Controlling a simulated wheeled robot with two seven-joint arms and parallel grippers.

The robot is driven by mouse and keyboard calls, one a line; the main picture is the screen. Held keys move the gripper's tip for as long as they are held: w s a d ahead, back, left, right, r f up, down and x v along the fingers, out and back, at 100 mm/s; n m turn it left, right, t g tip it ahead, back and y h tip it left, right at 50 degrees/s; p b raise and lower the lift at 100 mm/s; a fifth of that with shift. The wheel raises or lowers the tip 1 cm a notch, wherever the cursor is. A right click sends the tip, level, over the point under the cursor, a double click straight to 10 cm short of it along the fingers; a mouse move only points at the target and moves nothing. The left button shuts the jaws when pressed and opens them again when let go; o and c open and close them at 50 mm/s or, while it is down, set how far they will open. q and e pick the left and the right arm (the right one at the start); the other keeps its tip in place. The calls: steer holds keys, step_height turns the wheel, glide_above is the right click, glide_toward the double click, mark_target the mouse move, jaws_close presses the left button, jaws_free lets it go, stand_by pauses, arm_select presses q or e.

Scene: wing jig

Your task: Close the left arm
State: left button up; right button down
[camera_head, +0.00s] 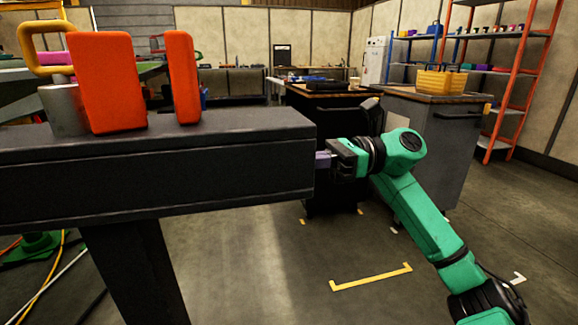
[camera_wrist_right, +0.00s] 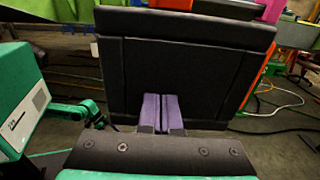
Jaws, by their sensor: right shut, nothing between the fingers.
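A long dark jig beam (camera_head: 150,180) comes in from the left on a dark post; I cannot tell if it is the left arm. Its end face (camera_wrist_right: 185,70) fills the middle of the right wrist view. My right gripper (camera_head: 323,160) is at the beam's right end, its purple fingers shut together and empty. In the right wrist view the fingers (camera_wrist_right: 162,112) point at the end face, at or very near it; contact is not clear. Two orange-red blocks (camera_head: 105,82), a grey cylinder (camera_head: 63,109) and a yellow handle (camera_head: 28,50) are on the beam. My left gripper is not in view.
A grey cabinet (camera_head: 430,145) with a yellow crate (camera_head: 441,82) stands behind my right arm. An orange-framed shelf (camera_head: 515,75) is at the back right. Cables (camera_head: 55,275) lie at the lower left. Floor with yellow marks (camera_head: 370,277) is free in front.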

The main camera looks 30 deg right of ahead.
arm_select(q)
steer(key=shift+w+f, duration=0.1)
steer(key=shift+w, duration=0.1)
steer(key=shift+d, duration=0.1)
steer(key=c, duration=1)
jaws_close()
arm_select(e)
steer(key=v, duration=0.9)
